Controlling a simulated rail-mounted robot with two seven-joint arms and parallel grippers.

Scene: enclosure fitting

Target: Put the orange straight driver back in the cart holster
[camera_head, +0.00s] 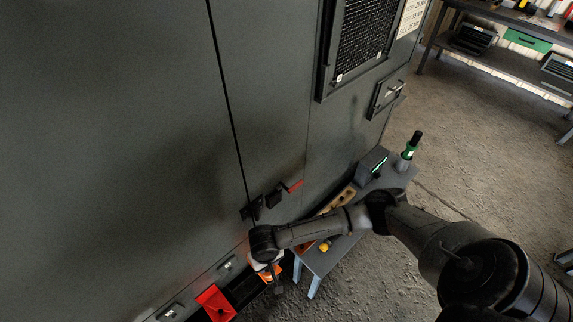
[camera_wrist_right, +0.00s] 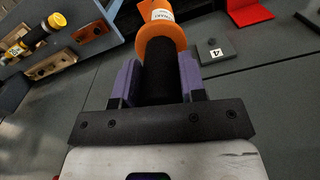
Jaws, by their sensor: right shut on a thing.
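The orange straight driver (camera_wrist_right: 160,60) is in the right wrist view, with an orange collar, a white label and a black grip. My right gripper (camera_wrist_right: 160,88) is shut on its black grip between purple fingers. In the head view the orange of the driver (camera_head: 267,271) shows below my right wrist, beside the left end of the cart; the gripper itself is mostly hidden there. The blue-grey cart (camera_head: 318,262) stands by the cabinet, with a wooden holder (camera_head: 342,198) on it, partly behind my arm. I cannot tell which holster place is the driver's. My left gripper is not in view.
A yellow-ended tool (camera_wrist_right: 42,33) and a green tool (camera_head: 410,146) are on the cart. The tall grey cabinet (camera_head: 130,130) fills the left, with a red-tipped handle (camera_head: 293,186). A red part (camera_head: 214,303) sticks out low. Open floor (camera_head: 470,150) lies right of the cart.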

